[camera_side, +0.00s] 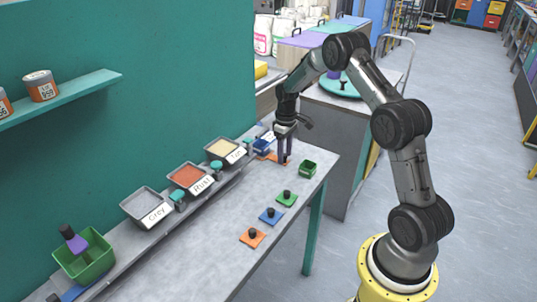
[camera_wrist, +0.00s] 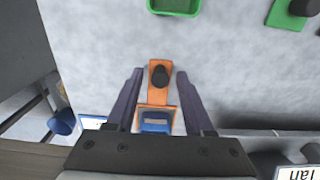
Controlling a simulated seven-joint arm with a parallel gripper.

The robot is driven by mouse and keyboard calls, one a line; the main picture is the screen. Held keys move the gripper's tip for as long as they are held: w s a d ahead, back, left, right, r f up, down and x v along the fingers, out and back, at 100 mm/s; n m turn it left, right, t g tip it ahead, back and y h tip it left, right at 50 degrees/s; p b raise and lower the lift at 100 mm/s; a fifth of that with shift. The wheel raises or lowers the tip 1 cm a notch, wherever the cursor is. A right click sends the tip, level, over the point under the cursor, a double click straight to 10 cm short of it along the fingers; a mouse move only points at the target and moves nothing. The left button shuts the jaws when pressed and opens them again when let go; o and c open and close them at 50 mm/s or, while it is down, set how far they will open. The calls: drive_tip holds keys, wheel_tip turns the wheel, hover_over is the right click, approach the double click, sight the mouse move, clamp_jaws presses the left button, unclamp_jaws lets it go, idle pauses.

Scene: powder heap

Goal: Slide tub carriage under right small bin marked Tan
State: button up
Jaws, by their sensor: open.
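The tub carriage (camera_wrist: 159,64) is an orange plate with a black upright knob (camera_wrist: 160,77). A small blue tub (camera_wrist: 155,122) sits at its bin-side end. In the side view the blue tub (camera_side: 261,146) is at the far end of the bin row, beyond the bin marked Tan (camera_side: 221,149), which holds pale tan powder. The Tan label (camera_wrist: 300,173) shows at the lower right of the wrist view. My gripper (camera_side: 285,160) is open and points down at the carriage. In the wrist view its fingers (camera_wrist: 158,73) stand either side of the carriage, with visible gaps.
The Rust bin (camera_side: 189,177) and Grey bin (camera_side: 147,204) stand along the same rail. A small green tub (camera_side: 308,169) and green, blue and orange knobbed plates (camera_side: 269,216) lie on the bench.

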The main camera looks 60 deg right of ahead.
clamp_jaws()
drive_tip(key=shift+a, duration=0.1)
drive_tip(key=shift+a, duration=8.4)
drive_tip(key=shift+c, duration=0.2)
unclamp_jaws()
wheel_tip(320, 180, up, 8)
drive_tip(key=shift+f, duration=0.2)
